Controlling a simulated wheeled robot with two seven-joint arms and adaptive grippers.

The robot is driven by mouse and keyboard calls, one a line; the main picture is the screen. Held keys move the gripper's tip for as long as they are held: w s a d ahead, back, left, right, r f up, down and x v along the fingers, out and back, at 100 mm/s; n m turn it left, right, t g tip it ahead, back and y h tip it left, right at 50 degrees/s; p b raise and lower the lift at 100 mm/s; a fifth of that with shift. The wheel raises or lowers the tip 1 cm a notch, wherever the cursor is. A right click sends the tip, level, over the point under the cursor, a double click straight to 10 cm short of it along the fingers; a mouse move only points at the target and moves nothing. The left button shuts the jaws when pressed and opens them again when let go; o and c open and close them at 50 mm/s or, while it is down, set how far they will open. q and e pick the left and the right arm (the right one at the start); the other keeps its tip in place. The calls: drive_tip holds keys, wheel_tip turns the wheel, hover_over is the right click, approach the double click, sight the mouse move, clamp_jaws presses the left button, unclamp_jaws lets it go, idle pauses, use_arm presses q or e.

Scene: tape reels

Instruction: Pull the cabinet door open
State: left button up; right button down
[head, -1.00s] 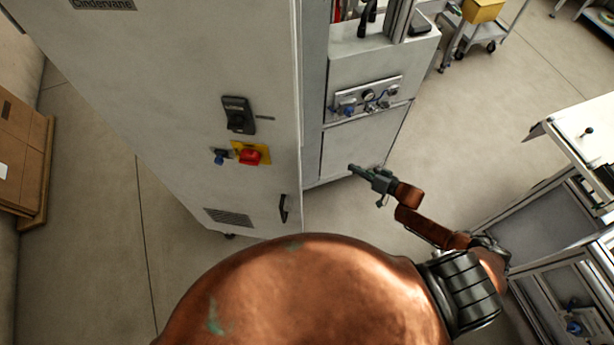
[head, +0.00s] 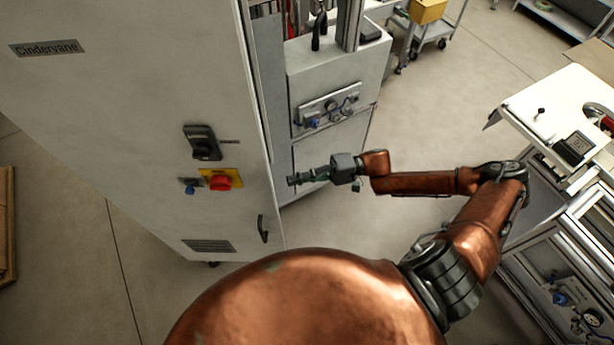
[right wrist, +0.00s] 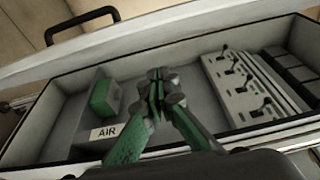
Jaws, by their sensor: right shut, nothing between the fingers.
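The tall white cabinet door (head: 120,120) fills the left of the head view, with a nameplate reading Cindervane. Its black bar handle (head: 263,229) is near the lower right edge of the front. I cannot tell whether the door is shut or ajar. My right gripper (head: 292,181) is shut and empty, up and to the right of the handle, apart from it in the picture. My left gripper is not in view.
The cabinet front carries a black rotary switch (head: 202,143) and a red button (head: 221,183). A grey machine with a gauge panel (head: 328,108) stands behind my right gripper. A white-topped workstation (head: 560,110) is at the right. Floor (head: 430,120) is clear between them.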

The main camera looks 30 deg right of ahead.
drive_tip(key=s+a+p, duration=0.1)
drive_tip(key=s+a, duration=0.1)
drive_tip(key=a, duration=0.4)
drive_tip(key=shift+s, duration=0.25)
drive_tip(key=shift+s, duration=0.15)
